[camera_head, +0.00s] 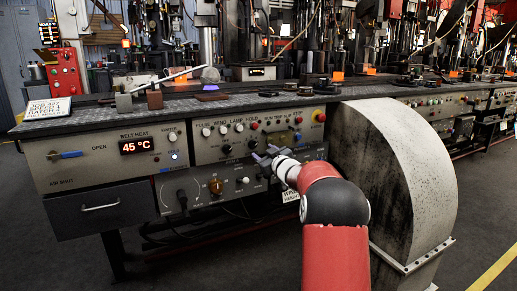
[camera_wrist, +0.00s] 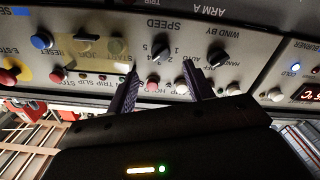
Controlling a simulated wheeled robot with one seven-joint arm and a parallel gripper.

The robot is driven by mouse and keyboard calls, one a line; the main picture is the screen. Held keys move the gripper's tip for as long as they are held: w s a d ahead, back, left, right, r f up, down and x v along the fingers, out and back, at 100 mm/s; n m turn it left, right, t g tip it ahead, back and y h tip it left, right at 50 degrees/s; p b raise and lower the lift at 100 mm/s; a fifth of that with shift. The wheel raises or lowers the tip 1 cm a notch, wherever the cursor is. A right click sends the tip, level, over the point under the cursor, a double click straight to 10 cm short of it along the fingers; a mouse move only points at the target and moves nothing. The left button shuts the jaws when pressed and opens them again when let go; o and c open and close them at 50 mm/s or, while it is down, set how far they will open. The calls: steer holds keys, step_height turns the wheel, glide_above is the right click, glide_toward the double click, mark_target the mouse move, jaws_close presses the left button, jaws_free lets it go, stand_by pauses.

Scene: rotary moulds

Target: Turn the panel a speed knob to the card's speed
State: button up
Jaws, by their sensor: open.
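The speed knob (camera_wrist: 160,52) is black, on a grey panel marked SPEED and ARM A, which the wrist view shows upside down. Numbers ring it; its exact setting is too small to read surely. My gripper (camera_wrist: 161,68) is open, with one purple finger on each side of the knob's area; contact cannot be made out. In the head view my gripper (camera_head: 268,156) is at the panel front, close to the speed knob (camera_head: 253,144). A white card (camera_head: 47,108) stands at the bench's left end; its small lettering is not surely legible.
The black WIND BY knob (camera_wrist: 216,58) sits beside the speed knob. A row of buttons, with a red one (camera_wrist: 152,86), lies close to the fingers. A blue button (camera_wrist: 41,41) is further left. A large curved grey housing (camera_head: 400,170) stands right of my arm.

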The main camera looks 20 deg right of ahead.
mark_target(255, 146)
steer(key=w+p, duration=0.1)
steer(key=w, duration=0.6)
steer(key=shift+w+a+p, duration=0.2)
steer(key=shift+w+p, duration=0.15)
steer(key=c, duration=1)
